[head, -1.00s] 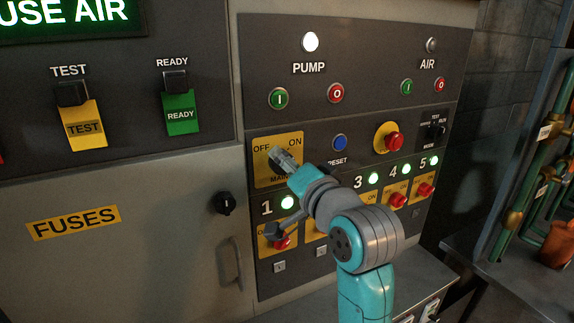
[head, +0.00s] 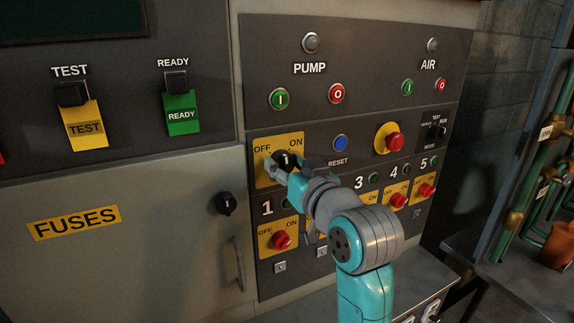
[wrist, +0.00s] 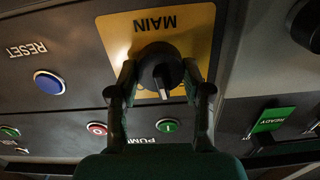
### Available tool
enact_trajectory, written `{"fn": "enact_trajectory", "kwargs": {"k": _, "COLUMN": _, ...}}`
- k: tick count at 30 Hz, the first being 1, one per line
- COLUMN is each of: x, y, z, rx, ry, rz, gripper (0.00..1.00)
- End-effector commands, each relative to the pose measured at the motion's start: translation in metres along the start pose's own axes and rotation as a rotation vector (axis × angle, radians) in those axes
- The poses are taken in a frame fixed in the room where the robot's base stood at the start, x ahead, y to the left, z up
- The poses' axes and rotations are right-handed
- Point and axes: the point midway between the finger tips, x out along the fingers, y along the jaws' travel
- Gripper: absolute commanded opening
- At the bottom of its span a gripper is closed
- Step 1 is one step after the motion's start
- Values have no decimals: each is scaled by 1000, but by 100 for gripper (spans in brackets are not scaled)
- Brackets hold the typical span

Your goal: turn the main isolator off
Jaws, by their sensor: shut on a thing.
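The main isolator is a black rotary knob (head: 286,158) on a yellow plate (head: 262,180) marked OFF at left and ON at right. My gripper (head: 291,166) is at the knob, one finger on each side. In the wrist view, which is upside down, the fingers of my gripper (wrist: 160,84) are shut on the black knob (wrist: 158,62) below the inverted MAIN label. The knob's white line points down in that view, leaning slightly right, which is up and slightly toward the OFF side on the panel.
A blue RESET button (head: 340,143) and a red emergency button (head: 393,142) are to the right. Red-knobbed switches (head: 281,240) sit below. The pump lamp (head: 311,42), numbered lamps and display (head: 70,20) are dark. A fuse door knob (head: 225,204) is at lower left.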

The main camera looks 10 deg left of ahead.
Motion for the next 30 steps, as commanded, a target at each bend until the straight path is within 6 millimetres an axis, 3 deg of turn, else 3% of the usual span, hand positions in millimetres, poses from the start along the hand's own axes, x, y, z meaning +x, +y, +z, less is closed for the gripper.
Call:
{"fn": "enact_trajectory", "kwargs": {"k": 15, "x": 0, "y": -1, "z": 1, "rx": -455, "ry": -3, "rz": 0, "gripper": 14}}
{"fn": "enact_trajectory", "kwargs": {"k": 30, "x": 0, "y": -2, "z": 2, "rx": -661, "ry": -3, "rz": 0, "gripper": 14}}
